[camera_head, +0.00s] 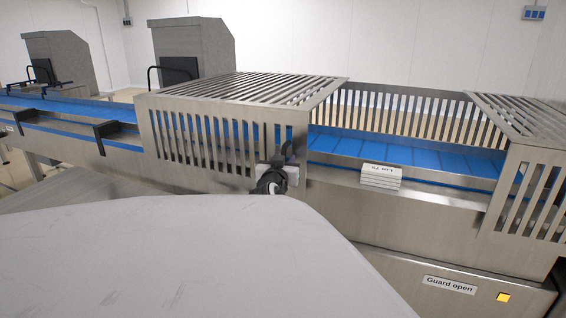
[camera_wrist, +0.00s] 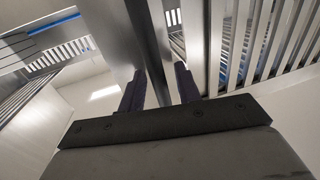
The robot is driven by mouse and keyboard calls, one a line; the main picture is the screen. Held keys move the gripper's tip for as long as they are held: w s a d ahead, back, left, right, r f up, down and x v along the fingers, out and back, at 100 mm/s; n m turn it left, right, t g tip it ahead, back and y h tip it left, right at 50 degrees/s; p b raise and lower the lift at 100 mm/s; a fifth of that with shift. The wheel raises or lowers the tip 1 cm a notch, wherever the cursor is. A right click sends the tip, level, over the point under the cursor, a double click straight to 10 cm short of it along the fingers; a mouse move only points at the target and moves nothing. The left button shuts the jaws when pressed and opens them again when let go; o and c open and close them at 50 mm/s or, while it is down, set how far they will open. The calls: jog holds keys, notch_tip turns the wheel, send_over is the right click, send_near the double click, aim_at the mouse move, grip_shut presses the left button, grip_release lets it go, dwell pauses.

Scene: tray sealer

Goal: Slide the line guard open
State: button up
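The line guard (camera_head: 222,145) is a slatted metal hood over the blue conveyor, left of centre in the head view. My gripper (camera_head: 277,160) is small and dark there, at the lower right of its front face, by the right edge. A pale block shows beside the fingers. In the wrist view my gripper (camera_wrist: 160,72) has its two dark fingers apart, with a metal edge (camera_wrist: 150,40) running up between and behind them. I cannot tell whether either finger touches it. Guard slats (camera_wrist: 255,45) fill the right of that view.
Right of the hood, the blue belt (camera_head: 400,152) is uncovered up to a second slatted hood (camera_head: 525,185). A white stack marked "Lot 72" (camera_head: 381,175) sits on the front ledge. A "Guard open" label (camera_head: 450,285) is beside a lit yellow lamp (camera_head: 503,297).

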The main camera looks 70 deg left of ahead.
jog(key=shift+d, duration=0.1)
jog(key=b+v, duration=0.3)
jog(key=v, duration=1)
jog(key=shift+s+d, duration=0.2)
jog(key=shift+d, duration=0.05)
